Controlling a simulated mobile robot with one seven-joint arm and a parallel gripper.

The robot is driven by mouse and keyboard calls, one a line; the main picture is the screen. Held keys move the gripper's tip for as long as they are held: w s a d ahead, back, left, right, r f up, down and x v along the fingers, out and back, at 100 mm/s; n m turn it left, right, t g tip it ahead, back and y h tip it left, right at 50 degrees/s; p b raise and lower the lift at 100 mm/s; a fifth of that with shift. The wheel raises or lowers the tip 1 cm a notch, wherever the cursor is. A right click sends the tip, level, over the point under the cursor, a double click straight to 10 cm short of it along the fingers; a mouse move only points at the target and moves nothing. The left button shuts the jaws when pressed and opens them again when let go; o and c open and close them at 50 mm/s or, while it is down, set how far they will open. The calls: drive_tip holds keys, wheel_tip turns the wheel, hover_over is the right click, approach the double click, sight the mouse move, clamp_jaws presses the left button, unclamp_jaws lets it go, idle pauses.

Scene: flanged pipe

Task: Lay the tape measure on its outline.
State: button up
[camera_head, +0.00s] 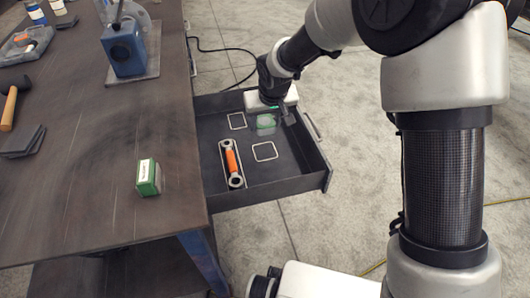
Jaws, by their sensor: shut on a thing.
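My gripper (277,112) is over the far part of the open drawer (283,188), pointing down. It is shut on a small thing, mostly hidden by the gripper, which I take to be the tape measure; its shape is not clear. A pale, greenish see-through item (265,123) shows just below and left of the gripper; I cannot tell whether it touches the jaws. Two light outlines show bare on the drawer floor: a smaller one (236,121) left of the gripper and a larger one (265,151) nearer the camera. Which is the tape measure's I cannot tell.
An orange-handled tool (232,161) lies in its own outline at the drawer's left. A green and white box (148,178) stands on the workbench (100,215). A blue vise-like tool (125,50) stands farther back. The drawer walls surround the gripper's area.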

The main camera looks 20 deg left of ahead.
drive_tip(key=b, duration=0.2)
approach(264, 150)
drive_tip(key=x, duration=0.5)
drive_tip(key=shift+w+a+f, duration=0.1)
drive_tip(key=shift+w+f, duration=0.05)
drive_tip(key=shift+w, duration=0.1)
drive_tip(key=shift+f+b, duration=0.3)
drive_tip(key=shift+b, duration=0.2)
drive_tip(key=o, duration=1.2)
drive_tip(key=shift+r, duration=0.1)
